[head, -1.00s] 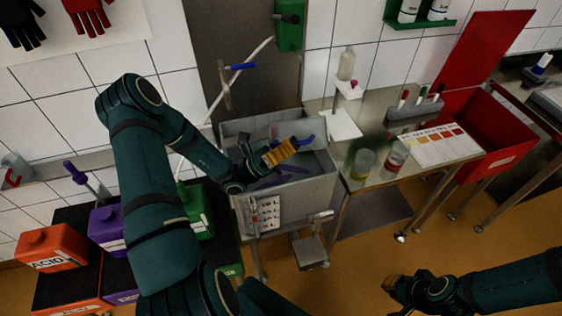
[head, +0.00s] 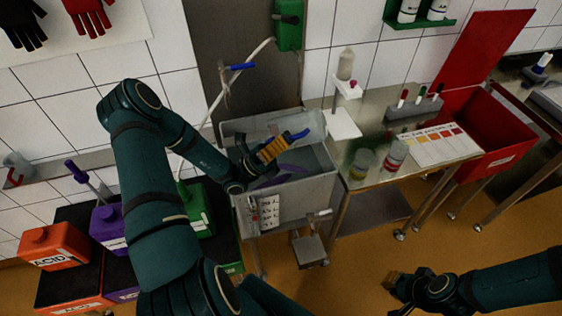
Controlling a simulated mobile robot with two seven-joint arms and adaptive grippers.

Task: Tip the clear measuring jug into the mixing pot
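My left gripper (head: 274,149), with yellow-orange fingers, is over the grey sink-like tub. A curved blue piece (head: 298,134) shows just past its fingertips; I cannot tell whether it is held, and the gap between the fingers is unclear. Two clear cups stand on the metal table to the right, one with a yellow band (head: 363,164) and one with a red band (head: 396,156), both apart from the gripper. I cannot make out for sure which vessel is the measuring jug or the mixing pot. My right gripper (head: 394,283) is low at the right, over the floor, its fingers dark and unclear.
The grey tub (head: 332,186) has purple shapes inside. The metal table (head: 435,176) carries a colour chart (head: 433,145), a marker rack (head: 415,109) and a white stand (head: 342,124). A red bin (head: 511,139) stands right. Orange, purple and green canisters (head: 55,246) stand left.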

